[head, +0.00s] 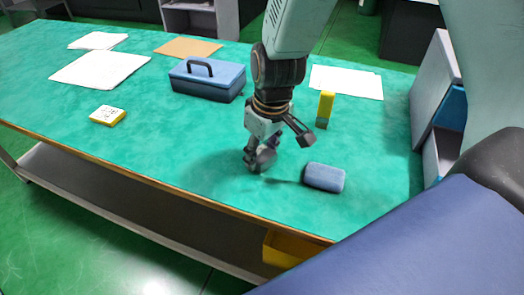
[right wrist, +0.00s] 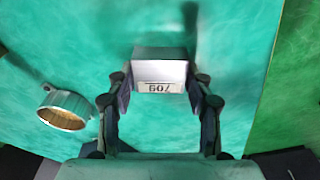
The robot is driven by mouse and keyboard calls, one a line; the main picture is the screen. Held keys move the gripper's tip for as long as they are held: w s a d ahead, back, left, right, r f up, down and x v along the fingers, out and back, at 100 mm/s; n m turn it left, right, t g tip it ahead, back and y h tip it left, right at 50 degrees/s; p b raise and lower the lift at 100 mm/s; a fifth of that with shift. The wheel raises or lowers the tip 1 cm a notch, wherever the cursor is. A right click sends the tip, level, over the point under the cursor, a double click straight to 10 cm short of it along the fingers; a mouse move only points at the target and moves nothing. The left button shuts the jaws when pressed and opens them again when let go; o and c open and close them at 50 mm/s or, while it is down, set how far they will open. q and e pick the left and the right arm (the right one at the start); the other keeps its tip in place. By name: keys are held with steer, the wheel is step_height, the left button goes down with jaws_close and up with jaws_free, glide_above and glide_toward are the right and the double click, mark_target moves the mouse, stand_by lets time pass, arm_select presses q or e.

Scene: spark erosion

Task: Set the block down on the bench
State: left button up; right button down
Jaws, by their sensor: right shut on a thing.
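My right gripper (head: 259,160) reaches down over the green bench (head: 190,140), near its front edge, in the head view. In the right wrist view the right gripper (right wrist: 160,98) is shut on a pale grey block (right wrist: 161,70) with a number label on its face. The block sits between the two fingertips over green bench surface. In the head view I cannot clearly make out the block at the fingers. I cannot tell whether its underside touches the bench. My left gripper is not in view.
A blue-grey rounded object (head: 324,178) lies right of the gripper. A yellow-and-grey upright piece (head: 325,108) and a blue toolbox (head: 207,82) stand behind. A metal ring-shaped piece (right wrist: 64,109) is left of the gripper in the wrist view. The bench's left-middle is mostly clear.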

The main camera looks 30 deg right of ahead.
mark_target(268, 158)
steer(key=shift+s+a, duration=0.1)
steer(key=c, duration=1)
jaws_free()
steer(key=shift+f, duration=0.1)
steer(key=o, duration=0.4)
steer(key=shift+o, duration=0.2)
step_height(268, 158, up, 12)
steer(key=s+p, duration=0.1)
steer(key=p, duration=0.3)
steer(key=shift+s+d, duration=0.35)
